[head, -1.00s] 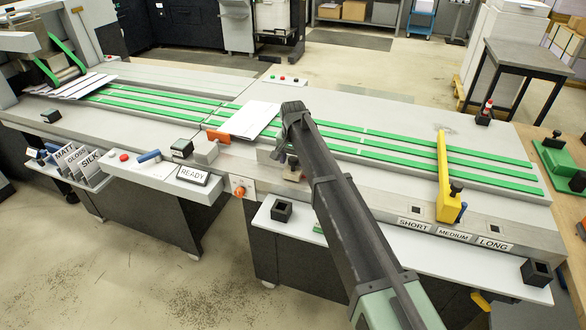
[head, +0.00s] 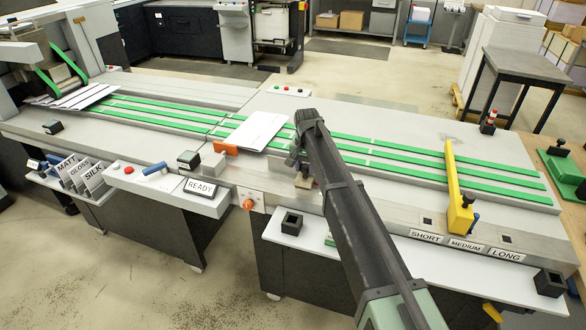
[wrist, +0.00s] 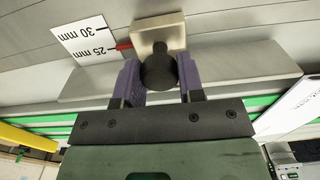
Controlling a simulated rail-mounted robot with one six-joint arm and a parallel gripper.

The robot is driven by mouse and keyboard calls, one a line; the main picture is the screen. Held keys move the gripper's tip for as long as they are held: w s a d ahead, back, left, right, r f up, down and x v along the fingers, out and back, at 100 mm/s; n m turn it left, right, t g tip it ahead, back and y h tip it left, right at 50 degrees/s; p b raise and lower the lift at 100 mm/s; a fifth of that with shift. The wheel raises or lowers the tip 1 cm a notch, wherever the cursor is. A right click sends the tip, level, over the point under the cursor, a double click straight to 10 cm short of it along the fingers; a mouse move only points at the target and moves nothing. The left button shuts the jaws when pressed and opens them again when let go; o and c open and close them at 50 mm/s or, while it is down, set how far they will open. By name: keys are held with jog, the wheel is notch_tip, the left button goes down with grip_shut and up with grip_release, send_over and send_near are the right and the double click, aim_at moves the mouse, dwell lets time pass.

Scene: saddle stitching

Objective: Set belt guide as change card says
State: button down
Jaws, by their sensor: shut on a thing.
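My gripper (wrist: 160,82) is shut on a black knob (wrist: 158,70) on a small beige block (wrist: 157,32). The block has a red pointer (wrist: 124,45), which lies close to the 25 mm mark on a white scale plate (wrist: 85,42) in the wrist view. The 30 mm mark is above it. A long grey bar (wrist: 235,62) runs behind the knob. In the head view my gripper (head: 300,155) is at the front edge of the belt bed, right of the orange part. I cannot make out a change card with readable text.
Green belts (head: 400,152) run along the bench. A yellow bar (head: 453,180) crosses them near the SHORT, MEDIUM and LONG labels. A white sheet stack (head: 256,130) lies left of my gripper. A READY sign (head: 199,187) and a black open holder (head: 291,222) are at the front.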

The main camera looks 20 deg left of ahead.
aim_at(306, 165)
jog(key=shift+w+a, duration=0.1)
jog(key=shift+w, duration=0.15)
jog(key=c, duration=0.7)
grip_release()
jog(key=shift+s, duration=0.1)
jog(key=shift+c, duration=0.2)
jog(key=shift+r, duration=0.1)
notch_tip(306, 165, up, 11)
jog(key=p, duration=1.1)
jog(key=shift+f, duration=0.2)
